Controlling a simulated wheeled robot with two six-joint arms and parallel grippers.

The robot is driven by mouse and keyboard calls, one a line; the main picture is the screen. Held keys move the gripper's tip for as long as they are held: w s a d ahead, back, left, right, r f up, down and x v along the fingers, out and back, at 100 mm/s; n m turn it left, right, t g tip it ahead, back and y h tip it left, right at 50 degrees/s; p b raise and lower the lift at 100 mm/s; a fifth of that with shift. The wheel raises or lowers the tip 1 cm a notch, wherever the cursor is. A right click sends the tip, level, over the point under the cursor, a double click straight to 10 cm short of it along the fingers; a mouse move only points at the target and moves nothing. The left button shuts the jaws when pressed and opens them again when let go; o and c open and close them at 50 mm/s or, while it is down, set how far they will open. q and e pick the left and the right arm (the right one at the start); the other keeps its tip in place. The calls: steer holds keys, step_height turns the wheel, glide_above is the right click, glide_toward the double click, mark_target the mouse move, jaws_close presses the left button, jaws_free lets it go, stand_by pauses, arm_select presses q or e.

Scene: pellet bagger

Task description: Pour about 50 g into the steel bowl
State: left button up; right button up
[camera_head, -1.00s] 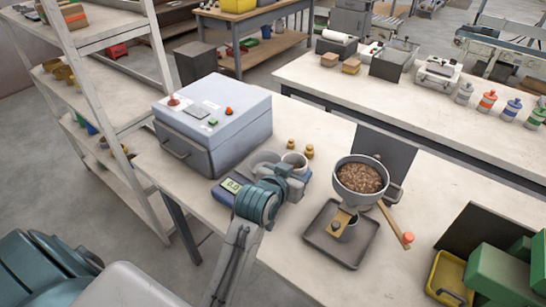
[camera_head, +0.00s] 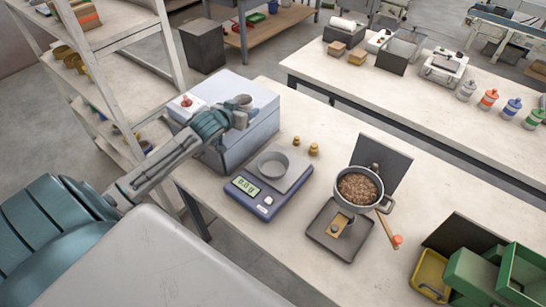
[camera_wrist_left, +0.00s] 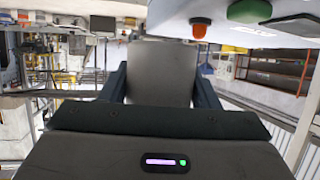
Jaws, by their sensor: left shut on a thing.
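The steel bowl (camera_head: 273,164) sits on the blue-grey scale (camera_head: 265,206), whose lit display seems to read near zero; the bowl looks empty. My left gripper (camera_head: 240,108) is above the grey box machine, left of and apart from the scale. It is shut on a grey thing (camera_wrist_left: 160,72), which shows between the fingers in the left wrist view; its shape and contents cannot be told. A round hopper (camera_head: 388,205) full of brown pellets (camera_head: 358,188) stands right of the scale, with a lever with an orange knob (camera_head: 397,240). My right gripper is not in view.
The grey box machine (camera_head: 262,125) with a red button stands behind the scale. Two brass weights (camera_head: 314,150) stand behind the bowl. A dark tray (camera_head: 320,236) lies under the hopper. Yellow and green bins (camera_head: 465,270) are at front right. Bare table lies between scale and tray.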

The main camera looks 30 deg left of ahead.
arm_select(q)
steer(key=shift+a+r, duration=0.4)
steer(key=shift+a, duration=0.1)
steer(key=shift+f, duration=0.15)
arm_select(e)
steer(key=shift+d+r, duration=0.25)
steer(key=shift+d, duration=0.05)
